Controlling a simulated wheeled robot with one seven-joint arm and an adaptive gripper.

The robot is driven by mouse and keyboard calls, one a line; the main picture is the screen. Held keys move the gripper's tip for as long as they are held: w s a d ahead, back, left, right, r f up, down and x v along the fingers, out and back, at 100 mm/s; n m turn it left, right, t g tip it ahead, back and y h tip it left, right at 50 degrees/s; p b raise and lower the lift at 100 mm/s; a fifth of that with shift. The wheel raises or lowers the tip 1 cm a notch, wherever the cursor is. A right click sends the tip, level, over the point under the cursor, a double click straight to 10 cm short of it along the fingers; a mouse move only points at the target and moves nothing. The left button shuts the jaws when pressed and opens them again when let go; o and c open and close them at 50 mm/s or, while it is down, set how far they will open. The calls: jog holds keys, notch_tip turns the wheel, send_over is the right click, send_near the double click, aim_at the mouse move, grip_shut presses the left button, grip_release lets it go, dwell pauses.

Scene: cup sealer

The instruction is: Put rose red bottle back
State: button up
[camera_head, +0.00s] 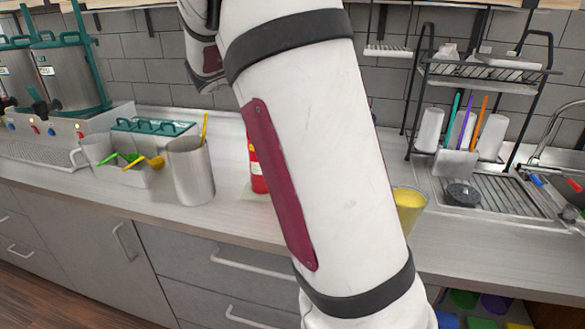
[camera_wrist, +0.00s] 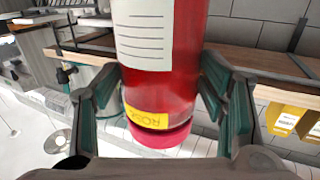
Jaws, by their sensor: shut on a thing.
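The rose red bottle (camera_wrist: 178,88) fills the middle of the wrist view. It is deep red with a white printed label, a yellow tag with partly readable letters and a pinkish-red end at the bottom of the picture. My gripper (camera_wrist: 158,92) is shut on it, with one dark green-padded finger on each side. The top of the bottle in this picture is cut off. In the head view my arm rises out of the frame, and my gripper is not seen there.
Wooden shelves (camera_wrist: 265,62) and yellow boxes (camera_wrist: 287,118) show behind the bottle. On the counter, a red container (camera_head: 256,172) is partly hidden by my arm. A metal cup (camera_head: 190,172), a yellow cup (camera_head: 409,210) and a dish rack (camera_head: 484,75) stand nearby.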

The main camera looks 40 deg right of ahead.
jog(key=shift+d, duration=0.15)
notch_tip(320, 180, down, 28)
jog(key=p, duration=0.3)
jog(key=shift+r, duration=0.15)
dwell(0.4)
jog(key=shift+f+b, duration=0.3)
jog(key=shift+f, duration=0.25)
jog(key=o, duration=1.6)
jog(key=shift+f, duration=0.15)
jog(key=shift+o, duration=0.4)
